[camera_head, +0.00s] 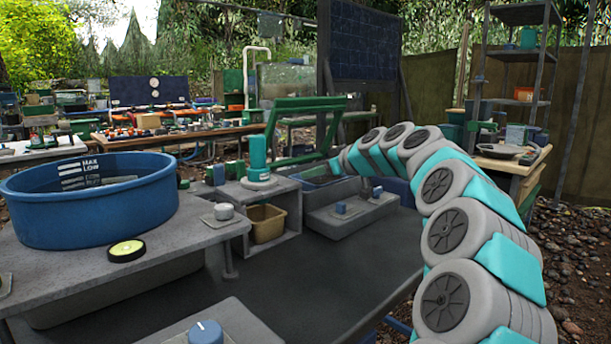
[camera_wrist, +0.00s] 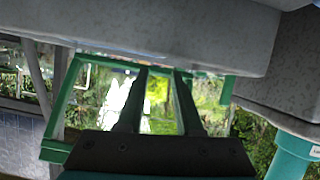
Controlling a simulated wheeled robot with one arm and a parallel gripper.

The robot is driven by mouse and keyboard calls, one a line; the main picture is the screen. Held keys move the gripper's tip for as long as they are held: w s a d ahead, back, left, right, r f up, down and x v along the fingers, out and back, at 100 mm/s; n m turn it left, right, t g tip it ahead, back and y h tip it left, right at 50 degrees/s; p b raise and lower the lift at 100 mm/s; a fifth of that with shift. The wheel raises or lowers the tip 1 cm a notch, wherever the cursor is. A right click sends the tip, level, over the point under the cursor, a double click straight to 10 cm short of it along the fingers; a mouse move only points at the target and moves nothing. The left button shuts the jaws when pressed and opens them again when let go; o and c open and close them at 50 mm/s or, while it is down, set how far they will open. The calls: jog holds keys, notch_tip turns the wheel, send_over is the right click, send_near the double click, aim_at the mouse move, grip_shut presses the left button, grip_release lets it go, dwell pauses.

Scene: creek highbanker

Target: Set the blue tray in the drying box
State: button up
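My gripper shows in the wrist view (camera_wrist: 157,72) as two dark fingers standing apart, with nothing visible between them. In the head view my arm curves away to the middle, and its fingers cannot be made out. Near the arm's far end is a blue-rimmed rectangular container (camera_head: 318,181), partly hidden; I cannot tell whether it is the blue tray. No blue tray is clear in the wrist view. I cannot tell which thing is the drying box; a grey open-fronted compartment (camera_head: 292,217) holds a tan bin (camera_head: 266,223).
A teal cylinder (camera_head: 258,158) stands on the grey block. A green frame (camera_head: 300,112) stands behind; it also shows in the wrist view (camera_wrist: 62,95). The dark front counter (camera_head: 320,275) is clear.

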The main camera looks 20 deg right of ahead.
jog(key=v, duration=0.7)
jog(key=shift+c, duration=0.4)
dwell(0.7)
